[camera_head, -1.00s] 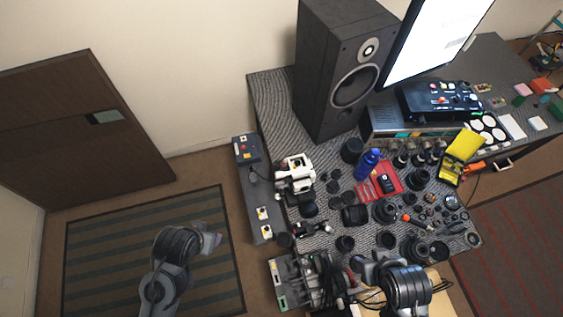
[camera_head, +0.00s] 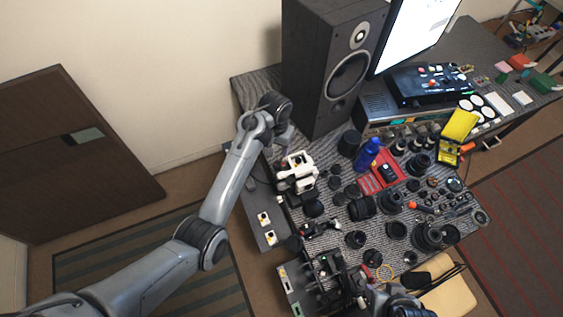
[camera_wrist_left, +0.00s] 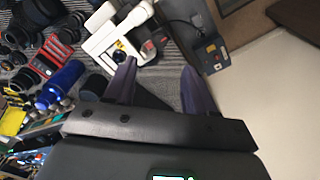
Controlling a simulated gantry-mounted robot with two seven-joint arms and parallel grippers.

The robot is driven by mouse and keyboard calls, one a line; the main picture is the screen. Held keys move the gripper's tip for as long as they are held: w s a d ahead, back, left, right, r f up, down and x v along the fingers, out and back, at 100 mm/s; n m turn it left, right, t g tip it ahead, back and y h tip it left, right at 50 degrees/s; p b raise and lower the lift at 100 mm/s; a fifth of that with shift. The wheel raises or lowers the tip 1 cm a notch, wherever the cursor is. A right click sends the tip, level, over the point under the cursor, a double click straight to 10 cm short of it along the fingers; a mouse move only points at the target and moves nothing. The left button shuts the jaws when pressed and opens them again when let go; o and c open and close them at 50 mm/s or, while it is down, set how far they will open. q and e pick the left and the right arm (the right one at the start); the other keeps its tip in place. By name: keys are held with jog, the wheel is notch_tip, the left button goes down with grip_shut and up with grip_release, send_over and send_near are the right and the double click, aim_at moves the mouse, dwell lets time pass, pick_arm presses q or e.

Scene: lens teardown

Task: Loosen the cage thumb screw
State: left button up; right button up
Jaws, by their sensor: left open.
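I cannot pick out the cage thumb screw; it is too small or hidden in both views. My left gripper (camera_head: 288,142) is at the left end of the table, beside the white device (camera_head: 298,172). In the left wrist view my left gripper (camera_wrist_left: 158,85) shows two purple fingers spread apart with nothing between them. The white device (camera_wrist_left: 118,35) lies just beyond the fingers there. My right arm comes in at the bottom edge of the head view, over a dark, cluttered fixture (camera_head: 325,275); its fingers are not clear.
A tall black speaker (camera_head: 335,65) stands behind my left gripper. A blue bottle (camera_head: 368,155), a red tray (camera_head: 372,184) and many dark lens parts (camera_head: 362,208) crowd the table. A grey box with buttons (camera_wrist_left: 209,52) shows in the left wrist view.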

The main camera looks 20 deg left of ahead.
aim_at(277, 163)
pick_arm(q)
notch_tip(277, 163, down, 10)
jog(key=shift+f, duration=0.2)
dwell(0.3)
grip_shut()
